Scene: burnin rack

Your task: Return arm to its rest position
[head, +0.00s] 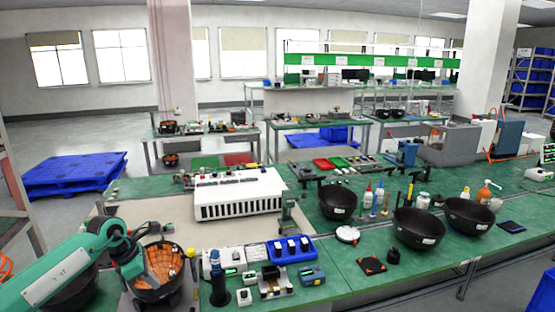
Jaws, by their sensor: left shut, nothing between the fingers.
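My left arm (62,268) is teal and comes in from the lower left. Its wrist bends down at a dark joint. My left gripper (133,268) is small and dark at the left edge of a black bowl (159,294) with an orange inside. The gripper is shut and I see nothing held in it. Whether it touches the bowl I cannot tell. My right arm and gripper are not in view.
A white slotted rack (240,200) stands on the green bench. A blue tray (292,250) and small devices sit right of the bowl. Black bowls (418,228), bottles and tools fill the right side. Blue pallets (75,174) lie on the floor behind.

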